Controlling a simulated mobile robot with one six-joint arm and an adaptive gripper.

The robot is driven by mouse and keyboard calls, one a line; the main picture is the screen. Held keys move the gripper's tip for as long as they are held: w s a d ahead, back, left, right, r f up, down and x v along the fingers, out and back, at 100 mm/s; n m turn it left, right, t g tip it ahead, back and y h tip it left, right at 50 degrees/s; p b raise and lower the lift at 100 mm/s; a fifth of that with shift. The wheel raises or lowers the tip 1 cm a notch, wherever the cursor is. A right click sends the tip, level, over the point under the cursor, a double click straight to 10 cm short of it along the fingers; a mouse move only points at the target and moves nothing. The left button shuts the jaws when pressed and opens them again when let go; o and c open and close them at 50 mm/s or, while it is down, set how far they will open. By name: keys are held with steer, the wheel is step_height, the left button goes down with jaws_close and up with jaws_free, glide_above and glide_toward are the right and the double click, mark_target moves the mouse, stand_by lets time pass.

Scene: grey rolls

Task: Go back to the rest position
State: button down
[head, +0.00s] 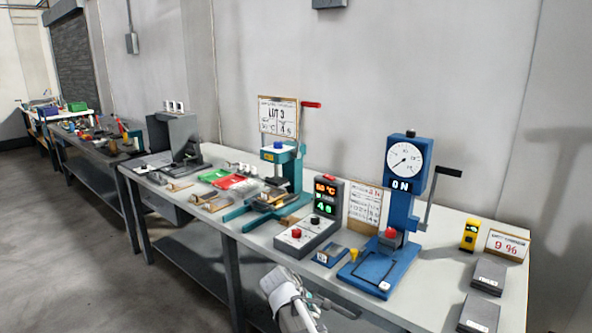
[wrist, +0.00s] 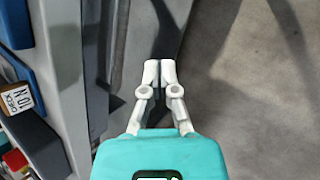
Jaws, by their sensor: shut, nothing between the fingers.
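My gripper (wrist: 160,70) shows in the wrist view with its two white fingers side by side, tips together and nothing between them. Its teal body fills the bottom of that view. Below the fingers is only floor and shadow. In the head view, part of my white arm shows at the bottom centre, low in front of the bench (head: 255,243) edge. My fingertips cannot be made out clearly there.
On the bench stand a blue dial press (head: 401,208), a grey control box with lit digits (head: 322,215), a teal press (head: 283,155) and dark grey blocks (head: 489,275) at right. In the wrist view, the bench edge is left; open floor (wrist: 250,90) lies right.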

steer(key=s+d+f+m+g+y, duration=0.35)
steer(key=s+d+m+y, duration=0.25)
steer(key=s+d+m, duration=0.65)
step_height(320, 180, up, 19)
steer(key=p, duration=1.8)
steer(key=shift+s+a+f+p, duration=0.15)
steer(key=shift+a+f+p, duration=0.05)
steer(key=shift+a+p, duration=0.1)
